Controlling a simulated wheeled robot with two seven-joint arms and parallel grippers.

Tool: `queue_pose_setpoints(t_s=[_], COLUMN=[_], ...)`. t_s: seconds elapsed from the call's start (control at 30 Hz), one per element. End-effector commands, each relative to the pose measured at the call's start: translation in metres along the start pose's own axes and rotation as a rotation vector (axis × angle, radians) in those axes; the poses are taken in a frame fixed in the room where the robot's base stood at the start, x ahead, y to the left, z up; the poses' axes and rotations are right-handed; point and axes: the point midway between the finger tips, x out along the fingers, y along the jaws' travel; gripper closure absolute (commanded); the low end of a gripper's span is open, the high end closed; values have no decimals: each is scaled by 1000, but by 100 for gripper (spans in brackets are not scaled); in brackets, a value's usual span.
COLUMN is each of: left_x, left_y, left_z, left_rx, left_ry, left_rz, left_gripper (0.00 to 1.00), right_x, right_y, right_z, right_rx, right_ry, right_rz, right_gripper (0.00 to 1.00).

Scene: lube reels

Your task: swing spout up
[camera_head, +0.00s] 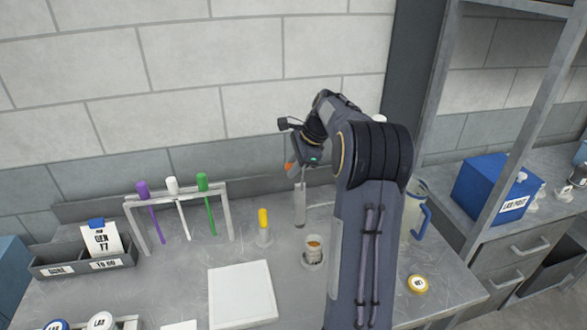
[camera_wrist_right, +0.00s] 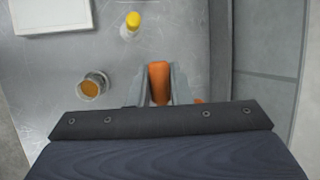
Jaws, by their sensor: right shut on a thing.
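My right gripper (camera_head: 296,166) reaches over the back of the bench and points down. In the right wrist view its two fingers are shut on an orange part (camera_wrist_right: 159,82), which sits between them. I cannot tell if this orange part is the spout itself or a grip on it. The orange also shows in the head view (camera_head: 289,168) beside the fingers. A pale grey upright piece (camera_head: 299,207) stands just below the gripper. A small cup with amber content (camera_head: 313,251) stands in front of it. My left gripper is not in view.
A yellow-capped bottle (camera_head: 263,226) stands left of the cup. A rack (camera_head: 183,197) holds purple, white and green reels or tools. A white pad (camera_head: 242,292) lies in front. A blue-handled jug (camera_head: 418,212) stands right of my arm. A blue box (camera_head: 492,187) sits on the right bench.

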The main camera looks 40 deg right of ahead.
Motion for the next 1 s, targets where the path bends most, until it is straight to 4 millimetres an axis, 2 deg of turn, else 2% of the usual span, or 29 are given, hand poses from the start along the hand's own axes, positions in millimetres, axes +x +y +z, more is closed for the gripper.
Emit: queue_pose_setpoints(t_s=[0.53,0.57,0.7,0.73,1.0], left_x=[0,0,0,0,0], left_y=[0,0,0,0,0], left_z=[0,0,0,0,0], left_rx=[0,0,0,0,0], left_ry=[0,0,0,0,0], left_rz=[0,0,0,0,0], left_gripper=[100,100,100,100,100], right_x=[2,2,2,2,0], right_y=[-2,-2,-2,-2,-3], right_z=[0,0,0,0,0], right_rx=[12,12,11,11,11], right_ry=[-2,-2,-2,-2,-1], right_rz=[29,29,29,28,27], right_gripper=[100,81,63,60,60])
